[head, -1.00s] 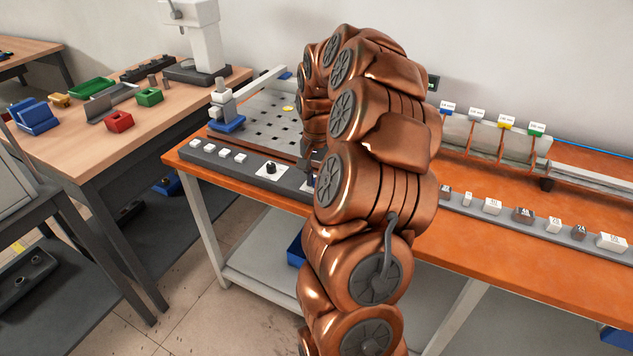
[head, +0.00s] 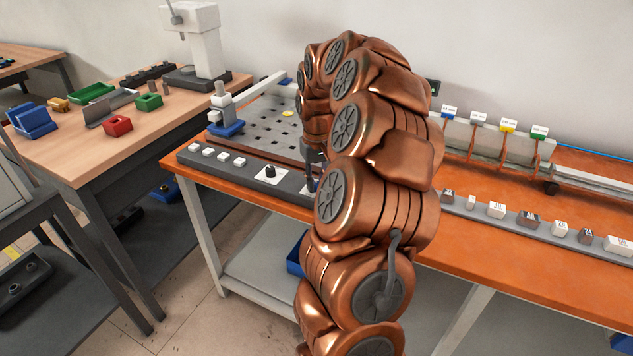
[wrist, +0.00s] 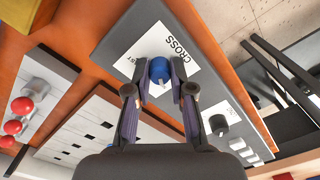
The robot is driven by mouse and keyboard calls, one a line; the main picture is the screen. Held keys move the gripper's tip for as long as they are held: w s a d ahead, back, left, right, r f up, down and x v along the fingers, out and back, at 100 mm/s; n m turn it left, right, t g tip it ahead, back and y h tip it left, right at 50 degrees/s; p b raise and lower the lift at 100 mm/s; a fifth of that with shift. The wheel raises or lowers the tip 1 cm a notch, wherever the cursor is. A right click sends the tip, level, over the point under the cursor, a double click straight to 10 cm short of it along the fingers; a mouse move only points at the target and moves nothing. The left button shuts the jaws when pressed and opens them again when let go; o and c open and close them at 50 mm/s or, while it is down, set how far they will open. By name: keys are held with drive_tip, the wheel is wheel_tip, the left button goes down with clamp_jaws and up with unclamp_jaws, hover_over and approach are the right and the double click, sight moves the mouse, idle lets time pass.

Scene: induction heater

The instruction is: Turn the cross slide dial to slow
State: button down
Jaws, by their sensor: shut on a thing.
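The cross slide dial is a blue knob (wrist: 160,70) on a white plate (wrist: 152,48) marked "CROSS" in the wrist view. My gripper (wrist: 162,78) has one finger on each side of the knob and is shut on it. Part of the plate's lettering is hidden by the fingers, so I cannot read the dial's setting. In the head view my copper arm hides the blue knob, and only a dark part of my gripper (head: 313,168) shows at the grey panel's edge.
A black knob on a white plate (head: 270,172) sits left on the same grey panel (head: 255,163), with several white buttons beyond it. A perforated plate (head: 262,125) lies behind the panel. Several labelled blocks stand on a grey strip (head: 575,240) along the orange bench's right part.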

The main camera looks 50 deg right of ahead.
sight(317, 183)
idle(0.3)
drive_tip(key=c, duration=1)
unclamp_jaws()
wheel_tip(317, 183, up, 12)
idle(0.5)
